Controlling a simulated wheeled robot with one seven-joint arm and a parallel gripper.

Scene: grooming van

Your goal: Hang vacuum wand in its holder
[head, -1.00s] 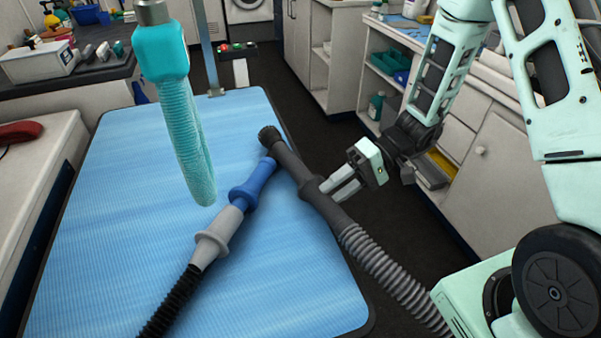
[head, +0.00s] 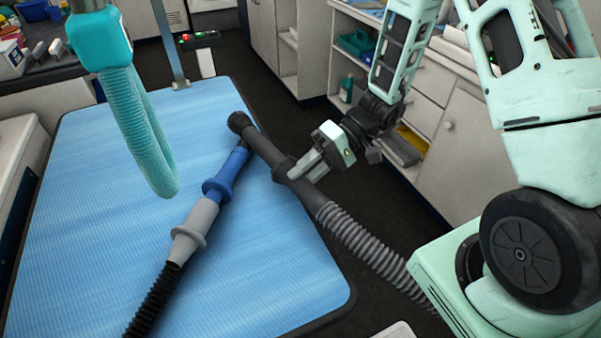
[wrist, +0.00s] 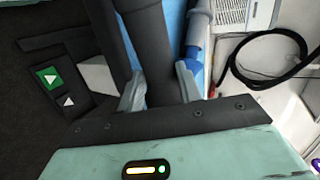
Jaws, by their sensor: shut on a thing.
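A dark grey wand (head: 262,147) with a ribbed grey hose (head: 362,243) lies across the right side of the blue table, its dark tip pointing away. My gripper (head: 301,170) comes in from the right and is shut on this wand near its collar. In the wrist view, the two pale fingers of my gripper (wrist: 158,85) stand on either side of the dark wand tube (wrist: 146,38). A blue and grey wand (head: 205,212) with a black hose lies just left of it. I cannot make out the holder.
The blue-topped table (head: 90,240) has free room at left and front. A teal looped hose (head: 146,140) hangs over its left part. A metal post (head: 170,45) stands at its far edge. Cabinets with open shelves (head: 350,65) stand at right beyond a dark floor aisle.

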